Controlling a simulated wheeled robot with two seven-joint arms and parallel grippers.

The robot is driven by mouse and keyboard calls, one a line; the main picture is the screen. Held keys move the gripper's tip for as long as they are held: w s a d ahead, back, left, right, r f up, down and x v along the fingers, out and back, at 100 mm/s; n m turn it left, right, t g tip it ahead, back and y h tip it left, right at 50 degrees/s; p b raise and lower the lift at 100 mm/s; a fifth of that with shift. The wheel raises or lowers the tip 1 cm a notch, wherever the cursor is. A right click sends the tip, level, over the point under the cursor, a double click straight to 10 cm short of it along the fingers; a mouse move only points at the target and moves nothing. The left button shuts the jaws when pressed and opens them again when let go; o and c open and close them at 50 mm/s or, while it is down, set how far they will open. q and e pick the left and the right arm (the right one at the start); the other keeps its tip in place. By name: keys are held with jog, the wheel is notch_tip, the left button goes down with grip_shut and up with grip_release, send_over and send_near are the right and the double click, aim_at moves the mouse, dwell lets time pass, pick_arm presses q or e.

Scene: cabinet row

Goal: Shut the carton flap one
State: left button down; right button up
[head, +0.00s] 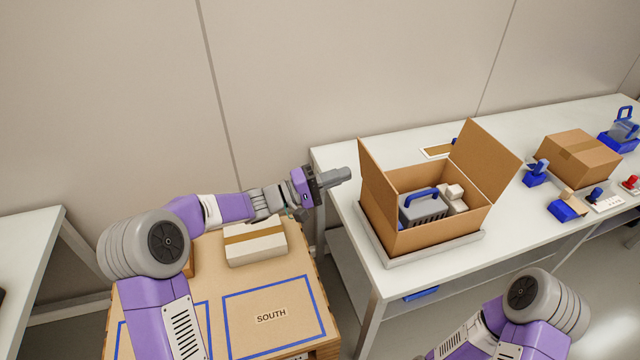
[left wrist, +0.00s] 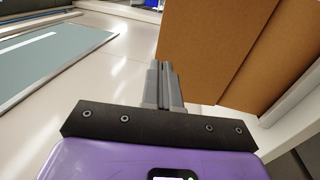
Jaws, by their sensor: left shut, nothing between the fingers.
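An open carton (head: 405,240) stands in a grey tray (head: 440,248) on the white table. Its left flap (head: 378,190) stands up and leans slightly outward. Its right flap (head: 485,158) stands up and leans outward to the right. Inside are a grey case with a blue handle (head: 422,207) and a white item (head: 454,194). My left gripper (head: 345,174) is shut and empty, just left of the left flap. The left wrist view shows the shut fingers (left wrist: 163,82) beside a brown cardboard panel (left wrist: 215,50); I cannot tell whether they touch. My right gripper is out of view.
A closed carton (head: 578,158), blue-based tools (head: 536,174) and small parts stand to the right on the table (head: 520,230). A pallet-like surface marked SOUTH (head: 272,315) holds a taped box (head: 255,243) below my left arm. A wall (head: 320,60) is behind.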

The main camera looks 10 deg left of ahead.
aim_at(374, 163)
pick_arm(q)
jog(key=x, duration=0.5)
jog(key=shift+w+d, duration=0.2)
jog(key=shift+d, duration=0.1)
jog(key=shift+r, duration=0.1)
